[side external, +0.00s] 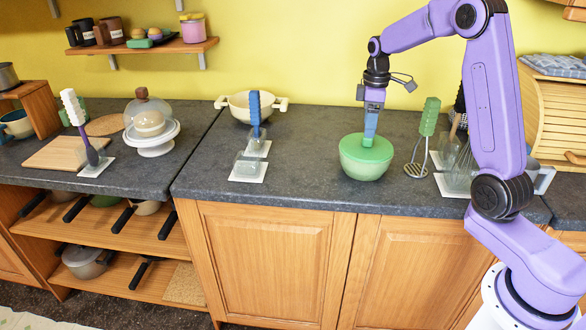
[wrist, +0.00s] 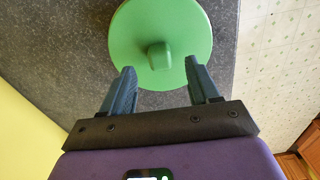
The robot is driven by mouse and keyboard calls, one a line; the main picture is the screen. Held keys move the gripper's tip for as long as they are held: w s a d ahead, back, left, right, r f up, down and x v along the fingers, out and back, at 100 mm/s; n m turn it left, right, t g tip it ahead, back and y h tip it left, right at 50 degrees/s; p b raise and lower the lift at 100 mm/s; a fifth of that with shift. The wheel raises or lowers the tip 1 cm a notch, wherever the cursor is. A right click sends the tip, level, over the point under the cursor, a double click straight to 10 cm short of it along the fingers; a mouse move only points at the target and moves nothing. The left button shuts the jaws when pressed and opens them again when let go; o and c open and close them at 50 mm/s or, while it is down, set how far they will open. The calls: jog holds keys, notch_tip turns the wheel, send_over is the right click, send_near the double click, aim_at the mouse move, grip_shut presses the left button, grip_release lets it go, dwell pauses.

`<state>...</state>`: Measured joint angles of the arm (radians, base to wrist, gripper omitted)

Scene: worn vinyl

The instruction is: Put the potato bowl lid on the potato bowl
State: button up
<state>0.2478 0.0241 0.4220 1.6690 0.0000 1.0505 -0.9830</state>
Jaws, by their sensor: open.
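The potato bowl (side external: 362,168) is a pale green bowl standing on the dark counter near its front edge. The green potato bowl lid (side external: 352,149) lies on top of the bowl and covers its opening. In the wrist view the lid (wrist: 160,30) is a round green disc with a small knob in the middle. My gripper (side external: 368,142) points down just above the lid. In the wrist view its two blue fingers (wrist: 163,78) are apart on either side, near the knob, with a gap to it. The bowl is hidden under the lid in the wrist view.
A green-handled masher (side external: 428,120) stands close right of the bowl, with a whisk (side external: 461,165) beyond it. A cream pot (side external: 238,105) and a blue-handled utensil (side external: 255,115) are to the left. The counter between them and the bowl is clear.

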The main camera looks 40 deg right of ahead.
jog(key=shift+r, duration=2.3)
notch_tip(320, 180, up, 17)
jog(key=s+a+f+n, duration=0.1)
jog(key=s+a+f, duration=0.45)
jog(key=a, duration=0.45)
jog(key=s+a+f+n, duration=0.1)
jog(key=s+a+f, duration=0.4)
jog(key=a, duration=0.5)
jog(key=s+f+n, duration=0.1)
jog(key=s+f, duration=0.4)
jog(key=s, duration=0.7)
jog(key=s+f+n, duration=0.1)
jog(key=s+f, duration=0.4)
jog(key=s, duration=0.6)
jog(key=shift+s+d+f, duration=0.3)
jog(key=shift+s+d, duration=0.05)
jog(key=shift+d, duration=0.1)
